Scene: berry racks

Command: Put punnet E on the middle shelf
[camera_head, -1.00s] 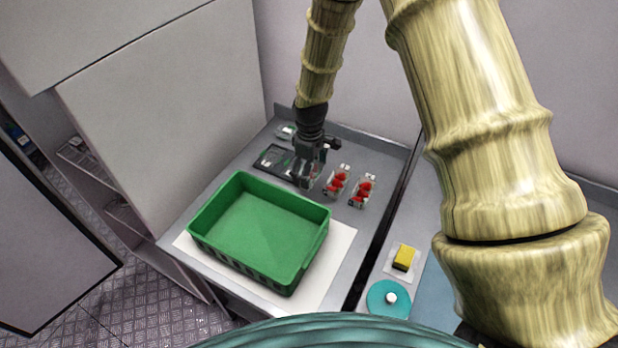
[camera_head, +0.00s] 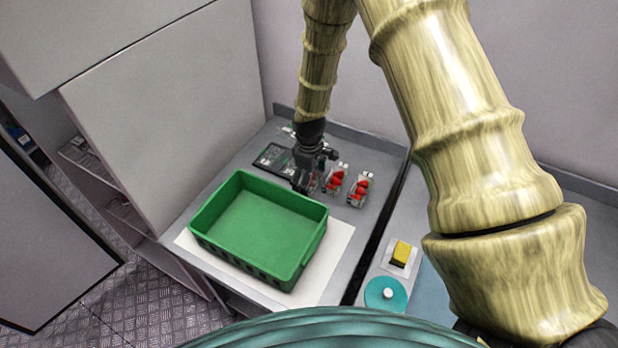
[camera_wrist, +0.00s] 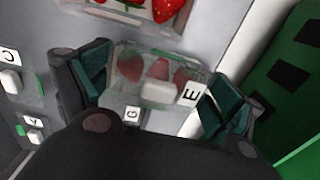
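Punnet E (camera_wrist: 150,75) is a clear box with red berries and a white label marked E. In the wrist view it lies between the two spread fingers of my gripper (camera_wrist: 155,95); I cannot tell whether the pads touch it. In the head view my gripper (camera_head: 305,178) is low over the counter, just behind the green crate, and largely hides punnet E. Shelves (camera_head: 80,155) show in the opening at the left; I cannot tell which is the middle one.
A green crate (camera_head: 205,240) stands on a white sheet in front of my gripper. Two more berry punnets (camera_head: 334,178) (camera_head: 361,187) stand to its right. A dark tray (camera_head: 270,157) lies to its left. A yellow block (camera_head: 401,253) and teal disc (camera_head: 386,295) lie on the right counter.

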